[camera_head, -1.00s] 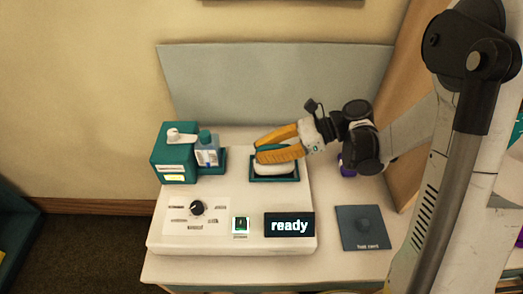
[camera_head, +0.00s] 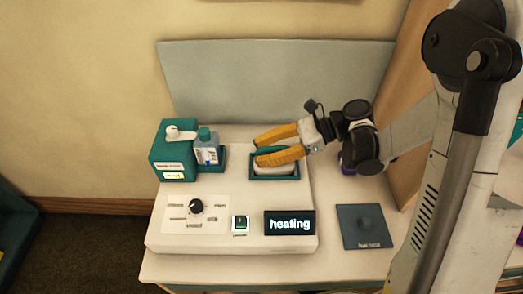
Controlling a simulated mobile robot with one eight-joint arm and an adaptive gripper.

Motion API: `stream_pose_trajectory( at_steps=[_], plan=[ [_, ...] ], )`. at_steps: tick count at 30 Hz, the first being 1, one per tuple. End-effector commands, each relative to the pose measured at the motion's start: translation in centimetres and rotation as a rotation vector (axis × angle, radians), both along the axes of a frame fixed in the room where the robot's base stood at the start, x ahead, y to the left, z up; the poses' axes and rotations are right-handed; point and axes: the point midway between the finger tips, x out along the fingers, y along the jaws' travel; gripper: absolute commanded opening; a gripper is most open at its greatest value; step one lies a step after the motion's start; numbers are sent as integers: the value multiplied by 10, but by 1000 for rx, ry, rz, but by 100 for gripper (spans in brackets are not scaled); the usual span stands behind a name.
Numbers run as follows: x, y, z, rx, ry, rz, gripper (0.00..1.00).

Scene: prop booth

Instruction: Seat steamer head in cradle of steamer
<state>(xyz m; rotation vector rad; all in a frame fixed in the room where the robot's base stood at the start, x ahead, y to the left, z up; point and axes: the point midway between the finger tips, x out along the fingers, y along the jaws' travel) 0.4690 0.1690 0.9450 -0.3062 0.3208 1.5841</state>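The steamer (camera_head: 163,238) is a wide cream-coloured base unit on the table. Its cradle (camera_head: 275,178) is a teal-rimmed recess at the back right of the unit. A pale, rounded steamer head (camera_head: 275,169) lies within the cradle rim, partly hidden by my gripper. My gripper (camera_head: 257,151) reaches in from the right with two orange fingers spread apart over the cradle. The lower finger overlaps the head in view; I cannot tell whether it touches it.
A knob (camera_head: 196,206), green switch (camera_head: 240,223) and display (camera_head: 290,224), apparently reading "heating", are in front. A dark pad (camera_head: 364,227) lies right.

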Motion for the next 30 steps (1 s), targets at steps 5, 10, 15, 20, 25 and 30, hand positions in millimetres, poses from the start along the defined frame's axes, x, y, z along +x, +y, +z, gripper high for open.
stream_pose_trajectory(
  at_steps=[5,10,15,20,25,30],
  plan=[
    [1,-11,5,0,0,-3,36],
    [2,-43,18,0,0,-4,36],
    [4,-78,33,1,0,-4,36],
    [5,-101,43,1,-1,-2,36],
    [4,-110,47,1,0,-1,36],
    [4,-111,47,1,0,0,36]
  ],
)
